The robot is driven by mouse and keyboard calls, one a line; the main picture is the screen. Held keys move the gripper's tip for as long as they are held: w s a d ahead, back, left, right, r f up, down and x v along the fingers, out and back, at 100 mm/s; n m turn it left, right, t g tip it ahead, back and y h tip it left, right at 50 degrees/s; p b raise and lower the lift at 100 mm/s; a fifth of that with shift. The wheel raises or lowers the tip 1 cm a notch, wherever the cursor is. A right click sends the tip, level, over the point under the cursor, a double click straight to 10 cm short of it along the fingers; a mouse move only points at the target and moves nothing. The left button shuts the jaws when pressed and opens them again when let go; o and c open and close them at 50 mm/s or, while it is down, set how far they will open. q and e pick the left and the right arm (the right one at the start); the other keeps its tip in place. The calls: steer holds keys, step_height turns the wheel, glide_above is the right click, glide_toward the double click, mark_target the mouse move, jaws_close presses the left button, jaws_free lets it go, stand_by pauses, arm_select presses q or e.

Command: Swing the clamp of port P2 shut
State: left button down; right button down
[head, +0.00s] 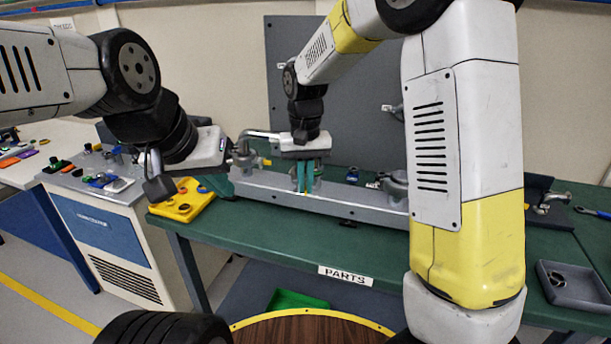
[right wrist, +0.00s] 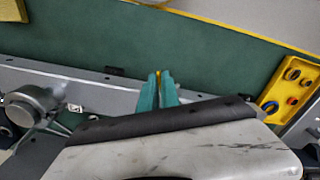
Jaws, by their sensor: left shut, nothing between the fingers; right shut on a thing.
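A long grey metal rail (head: 270,192) lies on the green bench and carries the port fittings. My right gripper (head: 306,190) points down at the rail's middle, its teal fingers shut on a small yellow-tipped part, apparently the clamp handle of P2. In the right wrist view the fingers (right wrist: 158,88) show a yellow tip between them; the rest of the clamp and its port are hidden. A metal port fitting (head: 245,156) with a yellow-tipped lever stands left of it, and another (head: 397,185) stands to the right. My left gripper (head: 221,186) is shut and empty by the rail's left end. No port label is readable.
A grey tray (head: 575,290) with a ring lies at the right. A dark upright panel (head: 360,110) stands behind. The bench front (head: 290,232) is clear.

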steer(key=shift+d, duration=0.2)
steer(key=w+d+n, duration=0.1)
steer(key=d+n, duration=0.1)
steer(key=n, duration=0.1)
steer(key=w+d+n, duration=0.1)
steer(key=d+n, duration=0.2)
steer(key=w+d+n, duration=0.2)
steer(key=shift+d+n, duration=0.25)
steer(key=shift+n, duration=0.15)
steer(key=shift+w+d+n, duration=0.65)
steer(key=shift+w+n, duration=0.3)
steer(key=shift+n, duration=0.15)
steer(key=shift+w+d+n, duration=0.2)
steer(key=shift+w+n, duration=0.25)
steer(key=shift+n, duration=0.1)
steer(key=shift+w+d+n, duration=0.2)
steer(key=shift+w+n, duration=0.25)
steer(key=shift+n, duration=0.1)
steer(key=c, duration=1.6)
jaws_free()
